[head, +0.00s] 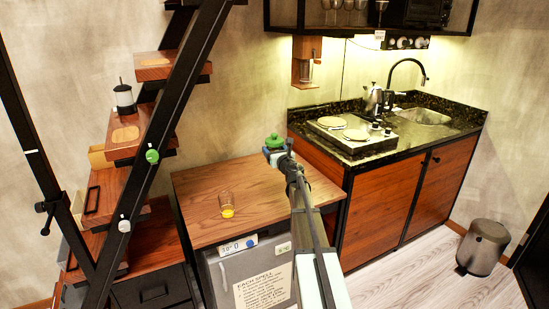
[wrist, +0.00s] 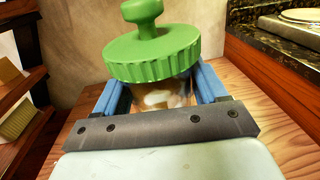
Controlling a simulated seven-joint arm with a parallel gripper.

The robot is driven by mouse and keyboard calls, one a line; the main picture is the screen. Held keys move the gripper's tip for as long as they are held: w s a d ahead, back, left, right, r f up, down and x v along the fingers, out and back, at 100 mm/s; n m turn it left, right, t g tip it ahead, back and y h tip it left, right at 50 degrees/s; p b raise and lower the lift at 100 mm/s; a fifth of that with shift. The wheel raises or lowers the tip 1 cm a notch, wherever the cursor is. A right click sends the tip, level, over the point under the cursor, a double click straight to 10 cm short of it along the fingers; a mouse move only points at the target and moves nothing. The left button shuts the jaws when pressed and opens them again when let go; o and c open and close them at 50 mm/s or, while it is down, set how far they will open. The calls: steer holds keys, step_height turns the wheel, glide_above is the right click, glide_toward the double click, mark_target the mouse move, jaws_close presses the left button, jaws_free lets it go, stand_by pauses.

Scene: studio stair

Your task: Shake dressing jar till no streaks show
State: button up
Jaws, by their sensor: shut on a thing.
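The dressing jar has a green ribbed lid with a knob (wrist: 150,52), and it fills the upper middle of the wrist view. Its clear body (wrist: 160,98) sits between the two blue fingers of my gripper (wrist: 162,90), which is shut on it. Brownish contents with pale, whitish patches show through the glass below the lid. Most of the body is hidden by the fingers and the gripper's dark bar. In the head view, the green lid (head: 275,140) shows at the end of my arm, over the back right of the wooden top. The jar looks near upright there.
A small glass with a yellow end (head: 227,205) is on the wooden top (head: 195,190), left of my arm. A sign (head: 262,289) is on the grey front below. Stair treads (head: 128,130) stand left. The counter with hotplates (head: 340,128) stands right.

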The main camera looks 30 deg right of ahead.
mark_target(275, 140)
steer(key=shift+f, duration=0.75)
step_height(275, 140, up, 6)
steer(key=shift+r, duration=0.2)
steer(key=shift+f, duration=3.25)
steer(key=shift+r, duration=0.15)
